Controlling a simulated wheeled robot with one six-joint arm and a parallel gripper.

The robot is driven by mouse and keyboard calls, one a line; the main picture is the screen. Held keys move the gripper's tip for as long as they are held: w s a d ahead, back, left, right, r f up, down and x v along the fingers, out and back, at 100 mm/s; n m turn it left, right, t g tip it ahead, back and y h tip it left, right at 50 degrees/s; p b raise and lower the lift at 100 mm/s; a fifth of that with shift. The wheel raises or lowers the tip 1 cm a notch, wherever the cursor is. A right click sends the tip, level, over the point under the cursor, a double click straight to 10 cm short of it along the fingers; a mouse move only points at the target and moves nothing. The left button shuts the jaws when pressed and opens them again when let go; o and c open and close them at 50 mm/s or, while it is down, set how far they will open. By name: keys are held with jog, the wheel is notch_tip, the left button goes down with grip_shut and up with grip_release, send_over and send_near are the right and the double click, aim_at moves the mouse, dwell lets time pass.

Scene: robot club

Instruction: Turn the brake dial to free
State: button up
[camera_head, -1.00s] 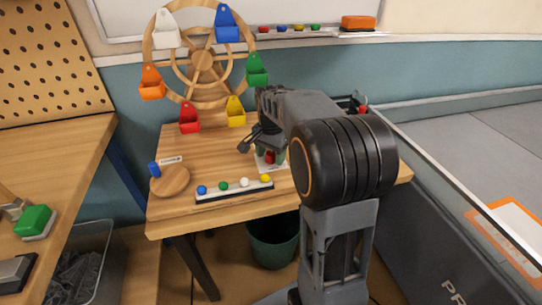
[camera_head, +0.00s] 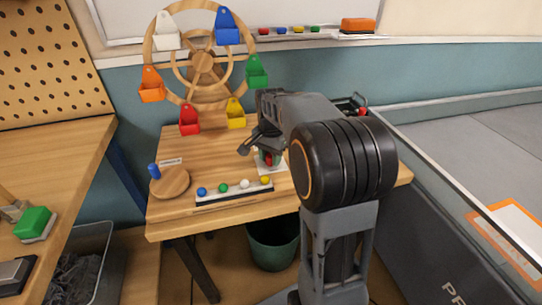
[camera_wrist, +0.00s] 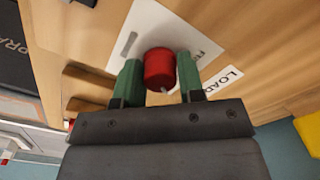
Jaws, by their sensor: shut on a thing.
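The brake dial is a red round knob (camera_wrist: 160,68) on a white plate (camera_wrist: 146,28) with partly hidden lettering. In the wrist view it sits between the two green fingers of my gripper (camera_wrist: 161,82), which is shut on it. A small pale mark shows at the knob's near edge. In the head view my gripper (camera_head: 267,158) reaches down to the plate (camera_head: 265,180) on the wooden table, and only a little red of the dial shows. I cannot read which setting the dial points to.
A wooden wheel (camera_head: 203,62) with several coloured buckets stands behind. A round wooden disc (camera_head: 171,183) with a blue peg (camera_head: 154,170) is at left. A white rack (camera_head: 235,194) with coloured balls lies in front. A LOAD label (camera_wrist: 222,82) is beside the dial.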

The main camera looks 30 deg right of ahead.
jog(key=shift+r+n, duration=0.1)
jog(key=shift+n, duration=0.2)
jog(key=n+p, duration=0.2)
jog(key=n, duration=0.1)
jog(key=shift+r+p, duration=0.1)
jog(key=shift+p, duration=0.2)
jog(key=n+p, duration=0.2)
jog(key=n, duration=0.1)
jog(key=shift+n, duration=0.3)
jog(key=n+p, duration=0.1)
jog(key=n, duration=0.2)
jog(key=shift+n+p, duration=0.8)
jog(key=shift+n, duration=1)
jog(key=shift+f, duration=0.2)
jog(key=o, duration=0.9)
